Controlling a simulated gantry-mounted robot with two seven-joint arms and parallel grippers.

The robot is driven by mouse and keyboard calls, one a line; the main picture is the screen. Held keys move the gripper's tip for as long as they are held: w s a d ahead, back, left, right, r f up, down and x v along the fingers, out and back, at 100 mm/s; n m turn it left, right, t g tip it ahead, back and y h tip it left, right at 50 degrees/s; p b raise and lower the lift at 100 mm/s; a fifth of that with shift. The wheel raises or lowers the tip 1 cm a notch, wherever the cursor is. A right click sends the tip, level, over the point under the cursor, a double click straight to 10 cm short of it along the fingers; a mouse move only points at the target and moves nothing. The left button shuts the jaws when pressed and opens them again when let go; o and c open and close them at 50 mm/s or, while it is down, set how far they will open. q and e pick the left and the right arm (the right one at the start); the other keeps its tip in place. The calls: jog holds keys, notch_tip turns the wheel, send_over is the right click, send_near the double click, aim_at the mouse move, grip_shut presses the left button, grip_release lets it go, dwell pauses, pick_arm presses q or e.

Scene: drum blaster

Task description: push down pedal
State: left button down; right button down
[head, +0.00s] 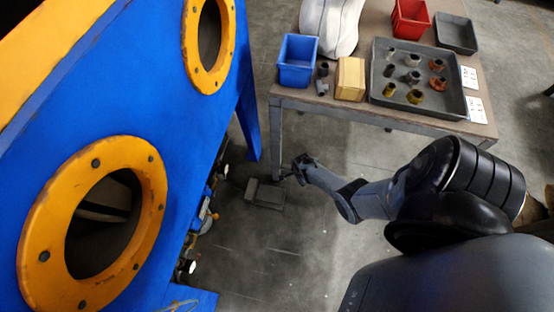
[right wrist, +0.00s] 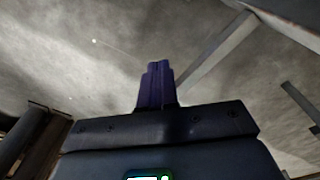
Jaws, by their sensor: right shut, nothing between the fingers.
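The pedal (head: 264,194) is a small grey foot pedal on the concrete floor, between the blue blaster cabinet and the table. My right gripper (head: 297,166) reaches in from the right, just above and to the right of the pedal in the head view. Its height over the pedal is hard to tell there. In the right wrist view the fingers of my right gripper (right wrist: 157,82) are shut together with nothing between them. The pedal is not visible in that view, only floor and table legs. My left gripper is not in view.
The blue cabinet (head: 95,130) with orange port rings fills the left. A table (head: 330,104) holds a blue bin (head: 297,60), a cardboard box (head: 350,79) and a grey tray (head: 455,100) of metal parts. Hoses and fittings line the cabinet's base. Floor below the pedal is clear.

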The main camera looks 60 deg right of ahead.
jog(key=m+t+y+b, duration=0.1)
jog(key=m+b, duration=0.1)
jog(key=b, duration=1.2)
send_near(278, 195)
jog(key=s+r, duration=0.1)
jog(key=shift+w+f+b, duration=0.25)
jog(key=shift+w+b, duration=0.15)
jog(key=shift+b, duration=0.25)
jog(key=shift+f, duration=0.1)
jog(key=shift+f+b, duration=0.75)
jog(key=shift+b, duration=0.1)
jog(key=f+b, duration=0.5)
jog(key=shift+w+a+f, duration=0.1)
jog(key=shift+w+a, duration=0.05)
jog(key=shift+a, duration=0.05)
